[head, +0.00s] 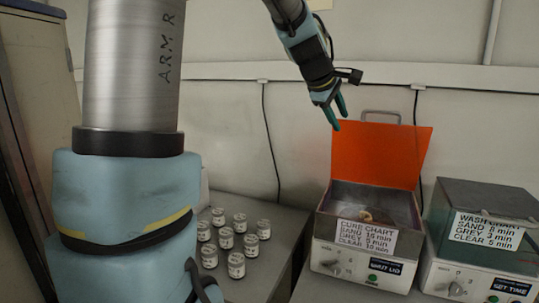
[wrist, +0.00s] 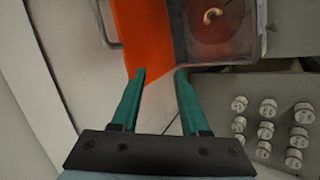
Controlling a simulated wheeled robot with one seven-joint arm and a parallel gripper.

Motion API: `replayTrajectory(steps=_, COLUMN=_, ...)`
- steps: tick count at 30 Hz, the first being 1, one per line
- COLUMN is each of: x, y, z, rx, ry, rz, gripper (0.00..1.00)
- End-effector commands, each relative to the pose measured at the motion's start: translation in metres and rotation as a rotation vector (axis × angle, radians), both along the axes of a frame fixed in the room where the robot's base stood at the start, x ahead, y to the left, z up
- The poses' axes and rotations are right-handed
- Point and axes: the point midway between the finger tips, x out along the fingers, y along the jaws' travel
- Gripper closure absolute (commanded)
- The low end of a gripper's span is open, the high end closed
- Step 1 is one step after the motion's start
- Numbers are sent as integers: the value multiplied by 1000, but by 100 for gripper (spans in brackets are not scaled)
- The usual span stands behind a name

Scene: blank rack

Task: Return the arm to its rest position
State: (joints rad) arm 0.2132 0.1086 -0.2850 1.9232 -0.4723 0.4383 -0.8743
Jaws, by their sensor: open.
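My gripper (head: 334,110) hangs at the end of my arm, high at the upper middle of the head view, just above the raised orange lid of the cure box (head: 324,222). In the wrist view my gripper (wrist: 158,75) shows two green fingers set well apart with nothing between them. The orange lid (head: 375,152) stands open, and it also shows in the wrist view (wrist: 144,35). A small pale curved piece (head: 367,215) lies inside the box, and it also shows in the wrist view (wrist: 212,15).
Several small white-labelled jars (head: 226,238) stand on the grey table (head: 285,222) left of the box. A wash box (head: 484,235) with its dark lid closed stands to the right. A cream wall (head: 235,115) with hanging cables is behind.

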Motion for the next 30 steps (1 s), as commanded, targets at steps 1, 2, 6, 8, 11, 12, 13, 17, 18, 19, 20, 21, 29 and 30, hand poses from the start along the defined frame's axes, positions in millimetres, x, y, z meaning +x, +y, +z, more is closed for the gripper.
replayTrajectory(steps=1, x=-5, y=26, z=-24, rx=83, ry=-5, rz=-31, gripper=55)
replayTrajectory(steps=2, x=-9, y=41, z=-37, rx=133, ry=-10, rz=-55, gripper=55)
replayTrajectory(steps=6, x=-34, y=108, z=-93, rx=349, ry=-10, rz=-191, gripper=55)
replayTrajectory(steps=8, x=-50, y=136, z=-115, rx=432, ry=-1, rz=-259, gripper=55)
replayTrajectory(steps=11, x=-80, y=181, z=-148, rx=558, ry=26, rz=-385, gripper=55)
replayTrajectory(steps=12, x=-94, y=197, z=-160, rx=599, ry=39, rz=-436, gripper=55)
replayTrajectory(steps=13, x=-104, y=208, z=-168, rx=627, ry=48, rz=-475, gripper=55)
replayTrajectory(steps=17, x=-144, y=245, z=-194, rx=715, ry=89, rz=-625, gripper=55)
replayTrajectory(steps=18, x=-153, y=253, z=-200, rx=730, ry=97, rz=-660, gripper=55)
replayTrajectory(steps=19, x=-159, y=258, z=-203, rx=741, ry=103, rz=-684, gripper=55)
replayTrajectory(steps=20, x=-164, y=262, z=-206, rx=748, ry=107, rz=-704, gripper=55)
replayTrajectory(steps=21, x=-170, y=266, z=-208, rx=756, ry=112, rz=-725, gripper=55)
replayTrajectory(steps=29, x=-178, y=271, z=-212, rx=767, ry=118, rz=-757, gripper=55)
replayTrajectory(steps=30, x=-178, y=271, z=-212, rx=767, ry=118, rz=-757, gripper=55)
